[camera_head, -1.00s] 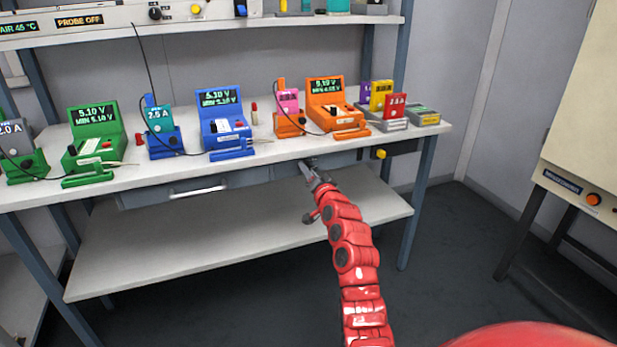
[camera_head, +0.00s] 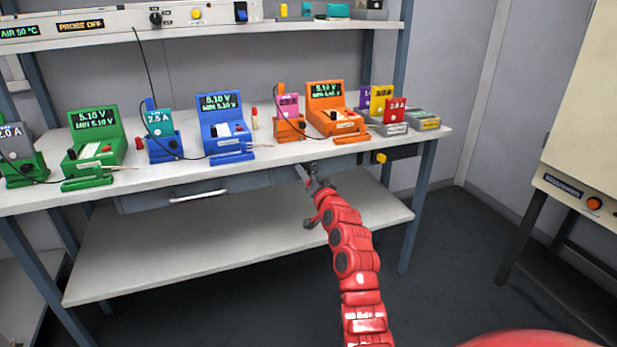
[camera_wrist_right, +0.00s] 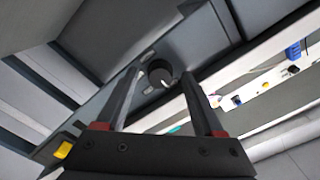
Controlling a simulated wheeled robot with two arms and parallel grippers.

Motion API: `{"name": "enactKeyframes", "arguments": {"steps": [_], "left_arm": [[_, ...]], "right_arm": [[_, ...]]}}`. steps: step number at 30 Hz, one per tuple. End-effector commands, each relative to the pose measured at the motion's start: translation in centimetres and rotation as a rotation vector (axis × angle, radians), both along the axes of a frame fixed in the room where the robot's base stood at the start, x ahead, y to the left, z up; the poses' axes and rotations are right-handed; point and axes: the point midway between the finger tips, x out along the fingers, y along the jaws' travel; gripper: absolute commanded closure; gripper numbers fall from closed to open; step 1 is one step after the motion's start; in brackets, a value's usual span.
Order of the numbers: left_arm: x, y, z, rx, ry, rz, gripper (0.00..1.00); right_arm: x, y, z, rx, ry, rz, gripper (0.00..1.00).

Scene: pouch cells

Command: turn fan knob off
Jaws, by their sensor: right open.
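In the right wrist view a round black knob (camera_wrist_right: 160,75) with a white mark sits on a grey panel (camera_wrist_right: 185,45). I cannot read a label naming it as the fan knob. My right gripper (camera_wrist_right: 161,82) is open, its two fingers on either side of the knob. Contact cannot be told. In the head view my right gripper (camera_head: 311,177) is at the bench's front edge, and it and the arm largely hide the knob. My left gripper is not in view.
A yellow button (camera_head: 381,158) is on the dark box under the bench's right end; a yellow button (camera_wrist_right: 63,150) also shows in the wrist view. The bench top (camera_head: 270,152) holds several coloured testers. A shelf panel (camera_head: 120,17) above reads AIR 50 °C and PROBE OFF.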

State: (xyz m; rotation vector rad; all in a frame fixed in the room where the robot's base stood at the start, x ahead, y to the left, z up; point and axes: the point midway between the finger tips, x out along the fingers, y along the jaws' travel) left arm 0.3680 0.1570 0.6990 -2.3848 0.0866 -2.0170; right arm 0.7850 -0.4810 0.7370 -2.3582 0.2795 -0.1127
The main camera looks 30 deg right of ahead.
Motion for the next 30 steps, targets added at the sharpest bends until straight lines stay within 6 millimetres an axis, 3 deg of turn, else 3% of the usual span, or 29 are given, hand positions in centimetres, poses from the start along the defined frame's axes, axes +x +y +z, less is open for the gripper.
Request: {"name": "enactKeyframes", "arguments": {"steps": [5, 11, 24, 30], "left_arm": [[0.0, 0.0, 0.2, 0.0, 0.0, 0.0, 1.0], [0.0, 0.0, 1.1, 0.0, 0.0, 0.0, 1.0], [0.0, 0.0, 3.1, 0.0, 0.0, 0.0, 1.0], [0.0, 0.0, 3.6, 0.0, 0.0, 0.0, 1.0]], "right_arm": [[-0.4, 0.0, 0.1, 0.0, 0.0, 0.0, 0.31], [-2.9, 0.6, 0.1, 0.0, 0.002, -0.001, 0.31], [-12.3, 2.8, 0.1, 0.0, 0.001, -0.004, 0.31], [-15.6, 3.7, 0.0, 0.002, 0.001, -0.003, 0.31]]}}
